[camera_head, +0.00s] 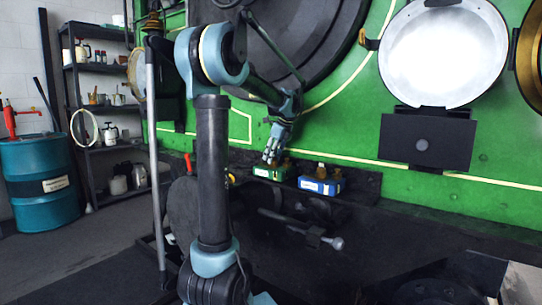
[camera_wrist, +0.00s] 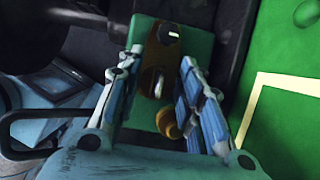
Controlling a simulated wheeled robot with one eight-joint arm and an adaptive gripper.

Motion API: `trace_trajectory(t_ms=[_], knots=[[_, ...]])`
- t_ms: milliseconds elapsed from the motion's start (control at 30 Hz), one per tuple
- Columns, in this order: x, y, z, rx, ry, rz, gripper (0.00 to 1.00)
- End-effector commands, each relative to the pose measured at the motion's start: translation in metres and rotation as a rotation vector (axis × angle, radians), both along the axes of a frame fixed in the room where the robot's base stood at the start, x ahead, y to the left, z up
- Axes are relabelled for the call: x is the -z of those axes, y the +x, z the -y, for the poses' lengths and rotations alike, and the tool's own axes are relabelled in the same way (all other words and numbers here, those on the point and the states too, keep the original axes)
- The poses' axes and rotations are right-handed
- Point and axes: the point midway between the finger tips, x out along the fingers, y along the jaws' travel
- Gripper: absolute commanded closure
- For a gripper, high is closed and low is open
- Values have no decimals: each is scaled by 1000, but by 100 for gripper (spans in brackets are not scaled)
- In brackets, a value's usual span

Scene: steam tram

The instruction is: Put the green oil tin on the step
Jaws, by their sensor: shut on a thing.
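The green oil tin (camera_head: 268,174), a low box with a pale label and brass fittings on top, is at the dark ledge below the green tram wall in the head view. My gripper (camera_head: 272,158) is over it from above, shut on it. In the wrist view, the tin's green top (camera_wrist: 200,45) and brown-brass fitting (camera_wrist: 160,62) lie between my two fingers (camera_wrist: 160,92). The fingers hide part of its sides. I cannot tell whether its base touches the ledge. I cannot make out for certain which surface is the step.
A blue tin (camera_head: 321,186) with brass fittings stands close to the right of the green one. A dark rod with a grey end (camera_head: 325,240) lies in front. A black box (camera_head: 426,141) and a round lamp (camera_head: 443,52) are on the wall. A blue drum (camera_head: 42,185) stands far left.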

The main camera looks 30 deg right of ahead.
Motion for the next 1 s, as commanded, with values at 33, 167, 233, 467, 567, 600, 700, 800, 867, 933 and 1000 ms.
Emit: trace_trajectory(t_ms=[33, 167, 233, 467, 567, 600, 700, 800, 867, 933, 1000], knots=[[0, 0, 0, 0, 0, 0, 100], [0, 0, 0, 0, 0, 0, 100], [1, 0, -1, -1, 0, 0, 100], [3, 0, -1, -1, 0, 0, 46], [3, 0, -1, -1, 0, 0, 46], [3, 0, -1, -1, 0, 0, 46], [3, 0, -1, -1, 0, 0, 46], [2, 0, -1, -1, 0, 0, 46], [-1, 0, -1, -1, 0, 0, 46], [-8, -3, 0, 0, 0, 0, 46], [-17, -7, 2, 0, 0, 0, 46]])
